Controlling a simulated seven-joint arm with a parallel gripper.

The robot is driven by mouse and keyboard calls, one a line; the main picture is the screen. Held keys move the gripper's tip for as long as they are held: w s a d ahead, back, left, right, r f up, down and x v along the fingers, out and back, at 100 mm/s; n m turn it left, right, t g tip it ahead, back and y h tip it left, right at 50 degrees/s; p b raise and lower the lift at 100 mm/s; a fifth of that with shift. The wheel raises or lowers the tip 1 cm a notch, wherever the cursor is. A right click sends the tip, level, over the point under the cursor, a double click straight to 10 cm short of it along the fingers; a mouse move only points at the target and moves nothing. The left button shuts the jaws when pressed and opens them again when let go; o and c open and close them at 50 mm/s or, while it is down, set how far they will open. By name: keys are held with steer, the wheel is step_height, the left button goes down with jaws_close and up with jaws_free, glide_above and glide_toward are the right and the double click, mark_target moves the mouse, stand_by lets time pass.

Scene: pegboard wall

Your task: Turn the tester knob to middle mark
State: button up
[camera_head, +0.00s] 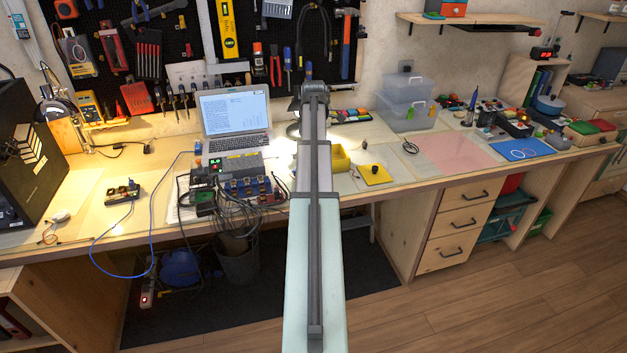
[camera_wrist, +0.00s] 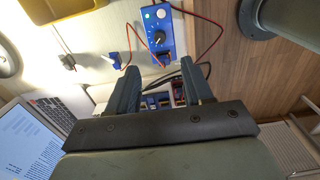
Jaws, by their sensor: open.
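In the wrist view a blue tester box (camera_wrist: 158,33) lies on the bench just beyond my fingertips. The knob's exact pointer direction is too small to read. My gripper (camera_wrist: 160,78) is open, with its two dark fingers spread apart and nothing between them. The tester and knob are beyond the finger gap, apart from both fingers. In the head view my arm covers this part of the bench, and I cannot make out the tester or my fingers.
Red leads and a blue clip (camera_wrist: 113,58) lie around the tester. A laptop (camera_head: 236,112), a module with many cables (camera_head: 245,185) and a yellow bin (camera_head: 341,160) stand nearby. A pink mat (camera_head: 452,155) is clear.

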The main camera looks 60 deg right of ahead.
step_height(320, 180, down, 13)
steer(key=shift+r, duration=0.2)
stand_by(0.3)
jaws_close()
stand_by(0.4)
